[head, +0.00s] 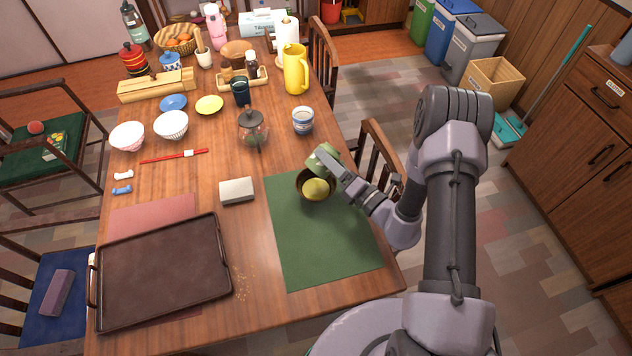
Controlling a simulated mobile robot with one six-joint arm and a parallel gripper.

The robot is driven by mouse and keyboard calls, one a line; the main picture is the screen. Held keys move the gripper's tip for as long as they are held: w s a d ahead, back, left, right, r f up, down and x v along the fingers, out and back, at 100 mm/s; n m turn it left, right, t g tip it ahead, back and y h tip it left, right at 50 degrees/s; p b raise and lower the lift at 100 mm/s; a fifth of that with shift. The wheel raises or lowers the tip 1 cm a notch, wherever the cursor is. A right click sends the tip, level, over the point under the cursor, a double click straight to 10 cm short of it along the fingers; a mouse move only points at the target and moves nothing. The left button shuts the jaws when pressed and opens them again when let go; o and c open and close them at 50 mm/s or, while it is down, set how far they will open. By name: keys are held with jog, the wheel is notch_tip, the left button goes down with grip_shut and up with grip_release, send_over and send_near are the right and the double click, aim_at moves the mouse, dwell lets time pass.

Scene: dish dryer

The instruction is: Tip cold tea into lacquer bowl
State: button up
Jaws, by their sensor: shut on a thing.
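My gripper (331,165) is shut on a green cup (319,156) at the far edge of the green mat. The cup looks tilted, just above and beyond a dark brown lacquer bowl (302,178). The bowl stands on the mat (321,248), near its far end. A yellow-green patch that looks like tea shows inside the bowl. The inside of the cup is hard to see, and I cannot tell whether cup and bowl touch. My fingers hide part of the cup.
A dark tray (162,270) fills the near left of the table. A grey-white block (236,190) lies left of the mat. A blue-white cup (303,121), a glass teapot (253,130) and a yellow pitcher (295,70) stand beyond. A chair (383,150) is close on the right.

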jog(key=shift+s+a+r+n+b, duration=0.1)
jog(key=shift+s+a+n+b, duration=0.15)
jog(key=shift+n, duration=0.5)
jog(key=shift+s+a+r+n+b, duration=0.15)
jog(key=shift+a+n+b, duration=0.15)
jog(key=shift+n, duration=0.45)
dwell(0.8)
dwell(0.8)
